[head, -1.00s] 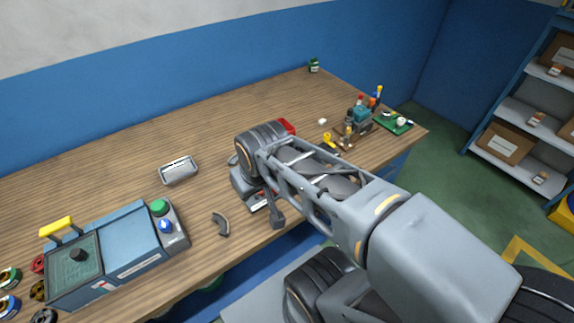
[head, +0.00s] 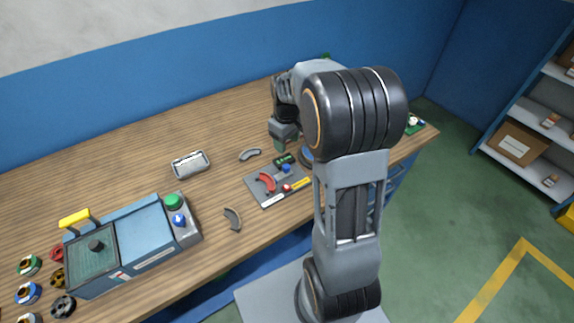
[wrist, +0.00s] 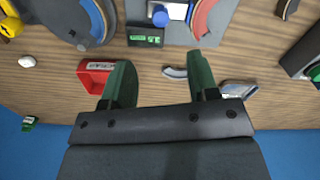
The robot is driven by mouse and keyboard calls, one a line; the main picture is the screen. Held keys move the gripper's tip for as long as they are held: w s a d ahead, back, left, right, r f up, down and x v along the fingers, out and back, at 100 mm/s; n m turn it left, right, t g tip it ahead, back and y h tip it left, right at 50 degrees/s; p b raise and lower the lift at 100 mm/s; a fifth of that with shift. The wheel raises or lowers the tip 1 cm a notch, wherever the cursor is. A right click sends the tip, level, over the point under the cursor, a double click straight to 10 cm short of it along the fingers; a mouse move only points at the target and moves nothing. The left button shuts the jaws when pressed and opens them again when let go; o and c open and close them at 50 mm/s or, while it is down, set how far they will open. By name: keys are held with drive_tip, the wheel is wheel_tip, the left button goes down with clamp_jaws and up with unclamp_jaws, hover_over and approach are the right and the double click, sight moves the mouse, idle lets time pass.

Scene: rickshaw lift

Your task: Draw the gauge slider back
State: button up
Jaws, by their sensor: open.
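The gauge (head: 257,193) is a grey plate on the bench with a red curved piece (head: 266,182), a small dark green display (head: 286,159) and a blue knob (head: 286,168), which looks like the slider. In the wrist view the display (wrist: 145,36), the blue knob (wrist: 160,16) and the red curve (wrist: 207,18) show at the top edge, and the plate is cut off. My gripper (wrist: 160,82) is open and empty, its green fingers apart. The display lies beyond the fingertips. In the head view my gripper is at the gauge's far side, partly hidden by my arm.
A loose grey curved piece (head: 250,155) lies behind the gauge, another (head: 233,219) to its left. A metal tray (head: 190,165) and a blue machine (head: 133,242) stand further left. A red box (wrist: 95,76) and a round blue-rimmed part (wrist: 88,22) are left in the wrist view.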

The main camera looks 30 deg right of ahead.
sight(287, 166)
wheel_tip(287, 166, down, 12)
drive_tip(key=shift+r+p, duration=0.1)
drive_tip(key=shift+p, duration=0.35)
drive_tip(key=shift+c, duration=0.2)
clamp_jaws()
idle(0.3)
